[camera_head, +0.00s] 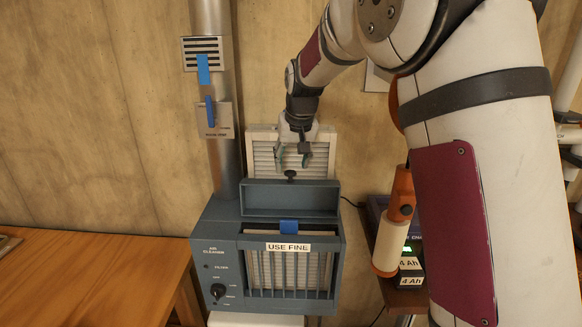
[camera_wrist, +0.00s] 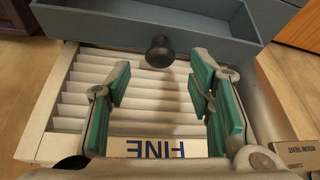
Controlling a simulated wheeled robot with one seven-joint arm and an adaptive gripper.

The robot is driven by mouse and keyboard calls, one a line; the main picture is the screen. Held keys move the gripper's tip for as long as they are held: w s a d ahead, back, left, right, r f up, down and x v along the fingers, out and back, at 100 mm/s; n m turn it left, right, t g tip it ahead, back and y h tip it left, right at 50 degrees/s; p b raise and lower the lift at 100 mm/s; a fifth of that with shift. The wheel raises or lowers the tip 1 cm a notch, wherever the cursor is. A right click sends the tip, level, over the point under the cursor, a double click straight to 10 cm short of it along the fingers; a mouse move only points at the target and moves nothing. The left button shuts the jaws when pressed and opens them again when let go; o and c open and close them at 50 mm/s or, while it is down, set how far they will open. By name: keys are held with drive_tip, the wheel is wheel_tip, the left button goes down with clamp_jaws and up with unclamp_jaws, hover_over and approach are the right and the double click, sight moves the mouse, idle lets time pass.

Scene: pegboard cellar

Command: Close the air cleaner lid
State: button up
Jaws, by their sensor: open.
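The air cleaner (camera_head: 215,245) is a blue-grey box with a control dial on its front. Its lid (camera_head: 290,198) stands raised at the top rear; it also shows in the wrist view (camera_wrist: 130,30). A black knob (camera_head: 290,174) sits at the lid's upper edge and shows in the wrist view (camera_wrist: 160,52). My gripper (camera_head: 292,158) is open and empty, just above the knob. In the wrist view, the knob lies beyond the gap between the fingertips (camera_wrist: 160,85), apart from them.
A white pleated filter (camera_head: 262,152) leans on the wall behind the lid; its label (camera_wrist: 155,148) reads "FINE". A blue tab (camera_head: 289,227) shows in the cleaner's open top above a "USE FINE" label. A duct (camera_head: 225,165) rises at left. A wooden table (camera_head: 90,275) stands left, an orange-handled tool (camera_head: 401,195) right.

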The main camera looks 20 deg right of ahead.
drive_tip(key=shift+x, duration=1.35)
drive_tip(key=shift+c, duration=0.3)
clamp_jaws()
